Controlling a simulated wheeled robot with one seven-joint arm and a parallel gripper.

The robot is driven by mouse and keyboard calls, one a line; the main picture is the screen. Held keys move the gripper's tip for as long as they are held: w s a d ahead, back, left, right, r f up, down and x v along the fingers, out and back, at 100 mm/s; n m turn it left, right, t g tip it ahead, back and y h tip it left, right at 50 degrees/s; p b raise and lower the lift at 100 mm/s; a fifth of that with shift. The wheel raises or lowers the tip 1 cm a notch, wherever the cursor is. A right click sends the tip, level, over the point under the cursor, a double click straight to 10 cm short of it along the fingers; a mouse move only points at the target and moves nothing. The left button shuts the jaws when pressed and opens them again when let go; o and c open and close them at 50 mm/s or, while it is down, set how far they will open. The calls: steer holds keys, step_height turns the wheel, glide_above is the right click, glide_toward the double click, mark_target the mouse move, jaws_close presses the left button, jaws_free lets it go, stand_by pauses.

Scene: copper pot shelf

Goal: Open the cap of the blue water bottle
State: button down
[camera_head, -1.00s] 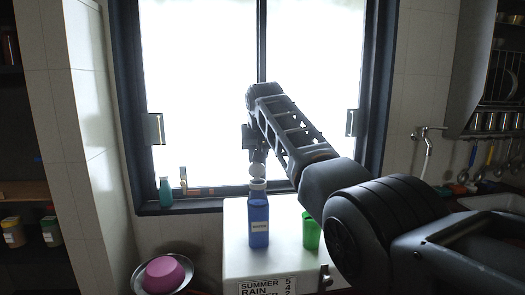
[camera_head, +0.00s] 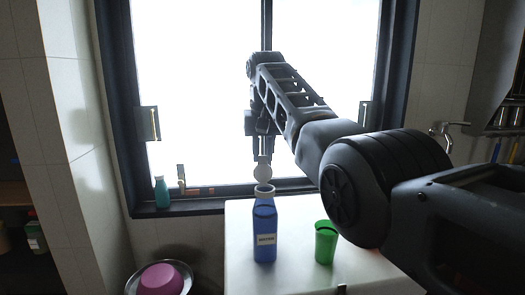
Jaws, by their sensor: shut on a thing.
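The blue water bottle (camera_head: 265,225) stands upright on the white cabinet top, with a white label on its front. Its neck (camera_head: 264,190) is bare and open at the top. My gripper (camera_head: 263,155) points down above the bottle and is shut on the cap. The fingertips are small and dark against the bright window, so the exact grip is hard to see.
A green cup (camera_head: 325,243) stands to the right of the bottle on the white cabinet top (camera_head: 295,270). A teal bottle (camera_head: 162,192) stands on the window sill. A purple bowl (camera_head: 161,279) lies in a metal basin at lower left.

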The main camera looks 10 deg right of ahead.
steer(key=shift+f, duration=0.25)
steer(key=c, duration=0.9)
jaws_free()
steer(key=shift+r, duration=0.1)
steer(key=shift+r, duration=0.1)
steer(key=shift+b+v, duration=0.9)
steer(key=shift+v, duration=2.9)
